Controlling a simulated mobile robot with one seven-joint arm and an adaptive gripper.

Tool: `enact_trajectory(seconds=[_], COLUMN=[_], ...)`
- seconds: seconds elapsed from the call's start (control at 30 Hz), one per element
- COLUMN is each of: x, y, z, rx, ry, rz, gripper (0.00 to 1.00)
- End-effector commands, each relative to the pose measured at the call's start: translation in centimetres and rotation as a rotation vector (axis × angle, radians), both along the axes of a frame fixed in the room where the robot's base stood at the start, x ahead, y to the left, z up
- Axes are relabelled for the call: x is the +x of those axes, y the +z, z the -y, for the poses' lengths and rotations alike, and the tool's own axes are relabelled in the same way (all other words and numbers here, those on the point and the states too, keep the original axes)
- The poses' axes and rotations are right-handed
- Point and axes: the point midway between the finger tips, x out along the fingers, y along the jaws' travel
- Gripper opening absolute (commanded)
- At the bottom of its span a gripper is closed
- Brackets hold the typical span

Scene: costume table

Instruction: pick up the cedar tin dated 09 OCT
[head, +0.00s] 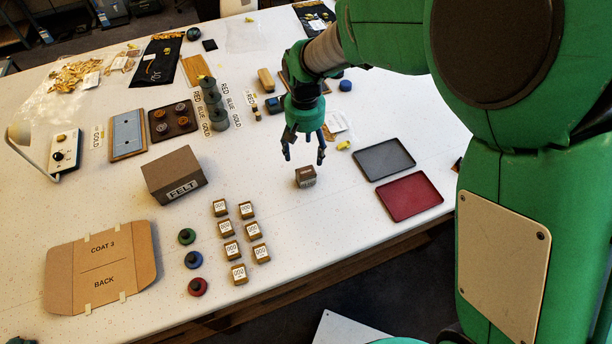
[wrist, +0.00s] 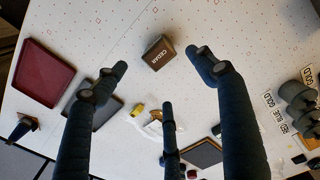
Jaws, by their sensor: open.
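A small brown box-shaped tin (head: 306,177) stands alone on the white table, below and just in front of my gripper (head: 304,157) in the head view. In the wrist view the tin (wrist: 158,53) shows the word CEDAR on its dark side. I cannot read a date on it. My gripper is open and empty, with its fingers spread and pointing down. In the wrist view the tin lies between and slightly beyond the fingertips (wrist: 156,66), apart from them.
A red tray (head: 413,194) and a grey tray (head: 384,159) lie to the right. A cardboard FELT box (head: 174,175) stands to the left. Several small boxes with white labels (head: 239,273) stand at front left. The table around the tin is clear.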

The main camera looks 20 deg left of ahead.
Motion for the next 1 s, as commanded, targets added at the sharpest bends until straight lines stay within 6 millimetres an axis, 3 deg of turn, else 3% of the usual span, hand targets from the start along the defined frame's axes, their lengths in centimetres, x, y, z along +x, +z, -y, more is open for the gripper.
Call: enact_trajectory(seconds=[0.27, 0.7, 1.0], x=[0.0, 0.0, 0.0], y=[-2.0, -7.9, -8.6], z=[0.1, 0.1, 0.1], rx=[-0.001, -0.001, 0.000], ry=[0.000, 0.000, 0.000], rz=[-0.001, -0.001, 0.000], gripper=[0.70, 0.70, 0.70])
